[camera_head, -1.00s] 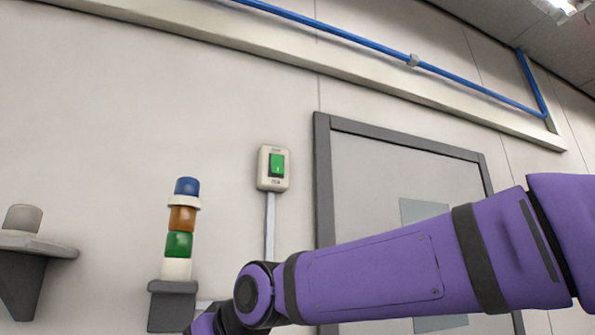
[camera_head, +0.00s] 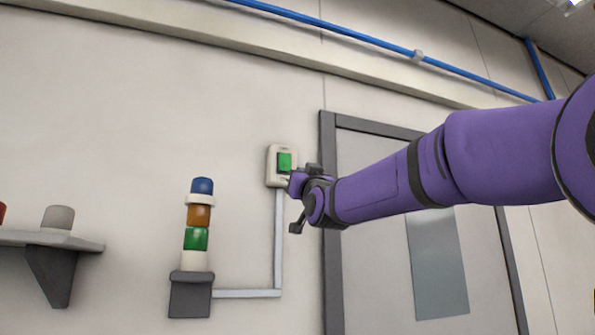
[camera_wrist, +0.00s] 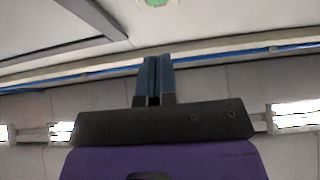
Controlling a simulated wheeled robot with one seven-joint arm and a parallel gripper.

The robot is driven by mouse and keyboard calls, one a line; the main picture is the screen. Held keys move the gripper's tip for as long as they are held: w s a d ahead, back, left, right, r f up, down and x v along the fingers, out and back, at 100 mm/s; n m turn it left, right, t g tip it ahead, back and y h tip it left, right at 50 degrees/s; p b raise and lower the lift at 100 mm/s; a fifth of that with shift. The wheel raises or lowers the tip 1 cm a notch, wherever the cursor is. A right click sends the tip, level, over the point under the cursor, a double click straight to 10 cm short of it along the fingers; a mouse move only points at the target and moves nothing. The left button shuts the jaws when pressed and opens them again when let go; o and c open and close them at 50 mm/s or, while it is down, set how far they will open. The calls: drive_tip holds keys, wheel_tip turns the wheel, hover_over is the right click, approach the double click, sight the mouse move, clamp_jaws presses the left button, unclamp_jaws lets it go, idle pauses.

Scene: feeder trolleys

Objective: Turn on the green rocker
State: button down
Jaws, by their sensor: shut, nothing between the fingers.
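The green rocker (camera_head: 285,162) sits in a pale switch box (camera_head: 272,167) on the wall, left of a door. Its lower right part is close to my arm's end in the picture. In the head view my gripper is small and partly hidden by my wrist, just below and right of the rocker; I cannot tell whether it touches. In the wrist view my gripper (camera_wrist: 156,62) has its two blue-grey fingers together, with nothing between them. A green patch shows at the top edge of the wrist view; I cannot tell what it is.
A stack light (camera_head: 200,215) in blue, orange, green and white stands on a dark bracket left of the box. A conduit (camera_head: 278,240) runs down from the box. A shelf (camera_head: 45,240) is at far left. A grey-framed door (camera_head: 328,150) lies behind my arm.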

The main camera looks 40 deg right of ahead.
sight(284, 171)
idle(0.3)
drive_tip(key=x, duration=0.4)
drive_tip(key=w+f+x, duration=0.1)
drive_tip(key=x, duration=0.7)
drive_tip(key=shift+w+d+f, duration=0.25)
drive_tip(key=shift+f, duration=0.1)
drive_tip(key=shift+w+d, duration=0.1)
drive_tip(key=shift+w, duration=0.25)
drive_tip(key=shift+w+d+f, duration=0.2)
drive_tip(key=shift+w+f, duration=0.1)
drive_tip(key=shift+w, duration=0.4)
